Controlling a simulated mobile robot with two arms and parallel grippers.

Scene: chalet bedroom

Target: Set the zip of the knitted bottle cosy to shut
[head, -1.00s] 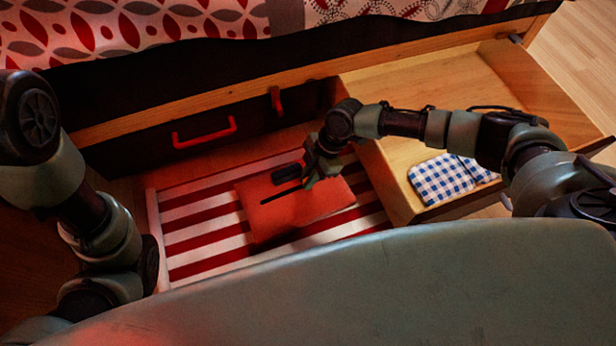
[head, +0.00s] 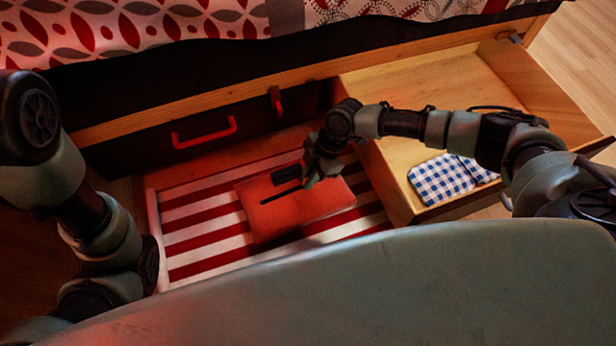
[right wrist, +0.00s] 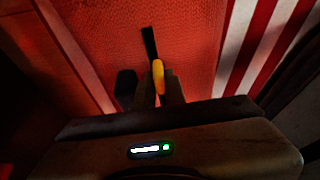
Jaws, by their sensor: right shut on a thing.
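The knitted bottle cosy (head: 320,204) is an orange-red, flat, roughly rectangular piece lying on a red-and-white striped surface. Its zip shows as a dark slit (head: 280,195) running toward my right gripper; the slit also shows in the right wrist view (right wrist: 150,42). My right gripper (head: 311,183) is over the cosy's back right part. In the right wrist view its fingers (right wrist: 159,88) are shut on a yellow zip pull (right wrist: 158,74) at the near end of the slit. The fingers hide part of the pull. My left arm is at the left, but its gripper is out of view.
A dark block (head: 287,173) sits by the cosy's back edge, left of my right gripper. The striped mat (head: 205,235) extends around the cosy. An open wooden drawer (head: 400,192) with a blue checked cloth (head: 440,180) stands right. A drawer front with a red handle (head: 204,135) is behind.

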